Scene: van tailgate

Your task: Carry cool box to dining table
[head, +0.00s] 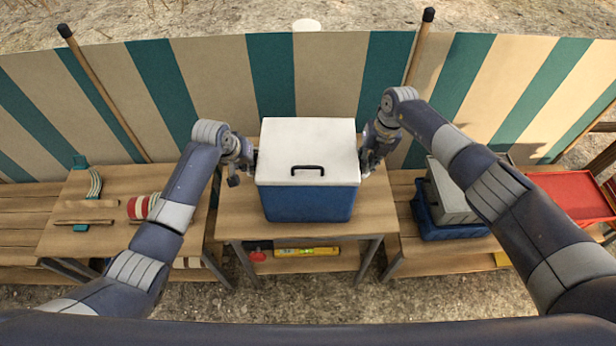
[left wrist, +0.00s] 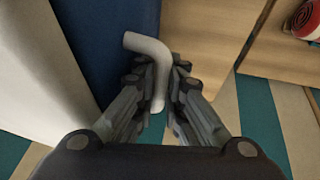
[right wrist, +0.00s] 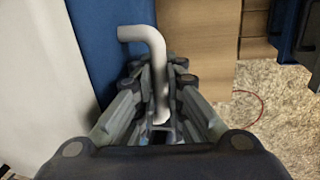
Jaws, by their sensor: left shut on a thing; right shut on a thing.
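The cool box (head: 310,200) has a blue body and a white lid with a dark handle on top. It stands upright at the middle wooden table (head: 235,226), in front of the striped windbreak; I cannot tell whether its base touches the top. My left gripper (head: 240,168) is at its left side, and in the left wrist view (left wrist: 156,100) it is shut on a pale bent side handle (left wrist: 148,46). My right gripper (head: 370,160) is at its right side, and in the right wrist view (right wrist: 160,105) it is shut on the matching handle (right wrist: 150,38).
A left table (head: 60,215) holds a red-and-white roll (head: 142,206) and wooden sticks. On the right stand a blue crate (head: 440,228) with a grey box and a red tray (head: 572,196). A yellow item (head: 306,252) lies on the shelf below. The striped windbreak (head: 220,85) closes the back.

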